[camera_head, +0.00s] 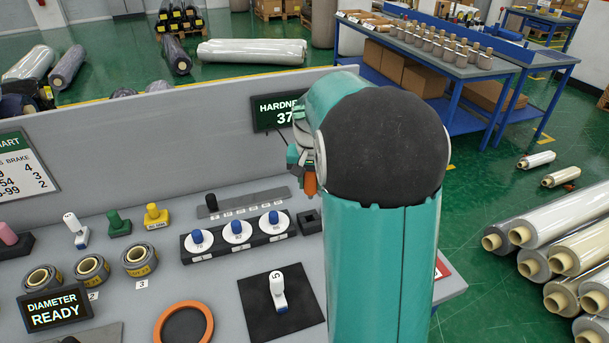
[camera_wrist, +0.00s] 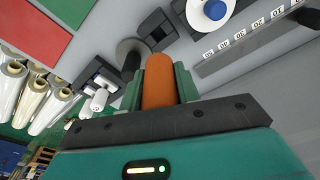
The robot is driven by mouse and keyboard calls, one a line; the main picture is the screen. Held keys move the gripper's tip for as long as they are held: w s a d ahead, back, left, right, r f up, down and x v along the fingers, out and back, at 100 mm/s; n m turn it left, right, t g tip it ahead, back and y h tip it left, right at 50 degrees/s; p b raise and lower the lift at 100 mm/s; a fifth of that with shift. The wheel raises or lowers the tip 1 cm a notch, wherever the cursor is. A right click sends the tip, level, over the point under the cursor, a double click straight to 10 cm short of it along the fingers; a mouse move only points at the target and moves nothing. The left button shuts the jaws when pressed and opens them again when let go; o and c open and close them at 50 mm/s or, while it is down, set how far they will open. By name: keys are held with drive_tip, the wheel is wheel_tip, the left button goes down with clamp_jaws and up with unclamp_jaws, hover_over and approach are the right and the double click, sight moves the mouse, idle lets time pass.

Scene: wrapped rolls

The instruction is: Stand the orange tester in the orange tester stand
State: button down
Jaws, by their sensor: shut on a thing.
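My gripper (camera_head: 302,160) is shut on the orange tester (camera_wrist: 158,82), which stands between the two green fingers in the wrist view. In the head view a short orange part of it (camera_head: 310,184) shows below the jaws, above the bench. A dark round part shows just past its end in the wrist view. A dark block with a square opening (camera_head: 309,222), seemingly the tester stand, is on the bench below the gripper. It also shows past the fingers in the wrist view (camera_wrist: 153,28). My arm hides the bench to its right.
A dark rack with blue-knobbed white discs (camera_head: 238,238) is left of the block, with a labelled strip (camera_head: 240,202) behind. Green (camera_head: 118,224) and yellow (camera_head: 156,216) testers stand further left. A white tester (camera_head: 278,290) is on a black pad in front. The bench's back panel (camera_head: 150,145) rises behind.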

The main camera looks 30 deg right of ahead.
sight(310, 198)
drive_tip(key=shift+w, duration=0.2)
drive_tip(key=shift+s, duration=0.1)
drive_tip(key=shift+s, duration=0.1)
drive_tip(key=shift+f, duration=2.9)
drive_tip(key=shift+f, duration=2.1)
drive_tip(key=c, duration=0.9)
unclamp_jaws()
drive_tip(key=shift+c, duration=0.2)
